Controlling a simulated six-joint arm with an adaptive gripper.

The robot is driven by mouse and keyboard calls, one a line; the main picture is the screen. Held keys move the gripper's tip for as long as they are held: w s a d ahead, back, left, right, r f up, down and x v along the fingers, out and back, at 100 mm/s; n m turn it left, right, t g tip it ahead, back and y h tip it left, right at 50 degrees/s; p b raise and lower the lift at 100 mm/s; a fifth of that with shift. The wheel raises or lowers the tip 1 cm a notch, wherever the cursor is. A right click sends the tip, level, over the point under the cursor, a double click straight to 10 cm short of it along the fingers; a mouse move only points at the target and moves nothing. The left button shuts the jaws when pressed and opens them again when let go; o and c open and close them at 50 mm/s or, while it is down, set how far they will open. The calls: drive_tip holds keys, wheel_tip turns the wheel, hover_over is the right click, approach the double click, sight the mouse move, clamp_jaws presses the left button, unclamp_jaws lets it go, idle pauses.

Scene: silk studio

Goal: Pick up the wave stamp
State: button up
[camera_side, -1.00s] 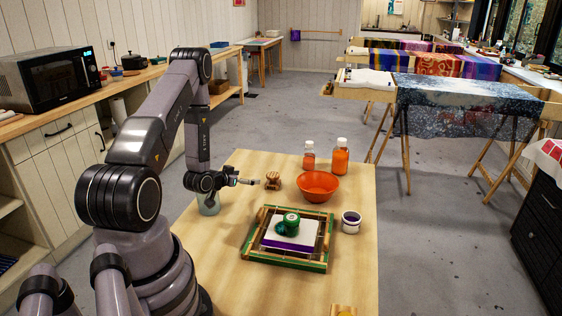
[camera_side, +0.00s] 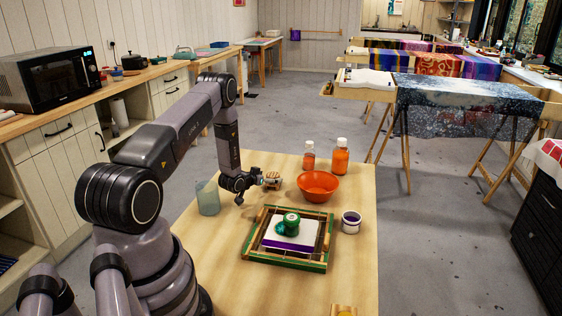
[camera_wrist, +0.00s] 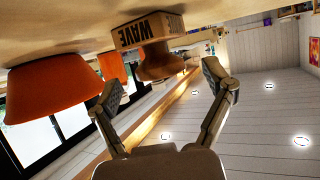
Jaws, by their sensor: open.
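The wave stamp (camera_side: 272,179) is a wooden block with a rounded knob, on the wooden table left of the orange bowl. In the wrist view, which looks upside down, the stamp (camera_wrist: 147,31) shows the word WAVE on its side, and its knob lies ahead of my fingers. My gripper (camera_wrist: 155,85) is open and empty, with one finger on each side of the knob in the picture. In the side view my gripper (camera_side: 259,180) is close to the stamp's left side. Whether the fingertips reach around the knob or touch it, I cannot tell.
The orange bowl (camera_side: 318,187) stands right of the stamp, with two orange bottles (camera_side: 340,157) behind. A purple-filled jar (camera_side: 351,222) and clear cup (camera_side: 207,198) stand nearby.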

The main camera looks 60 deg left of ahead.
drive_tip(key=shift+w+a+f, duration=0.1)
drive_tip(key=shift+w+f, duration=0.05)
drive_tip(key=shift+w, duration=0.15)
drive_tip(key=shift+c, duration=0.4)
drive_tip(key=c, duration=1.2)
drive_tip(key=shift+o, duration=0.2)
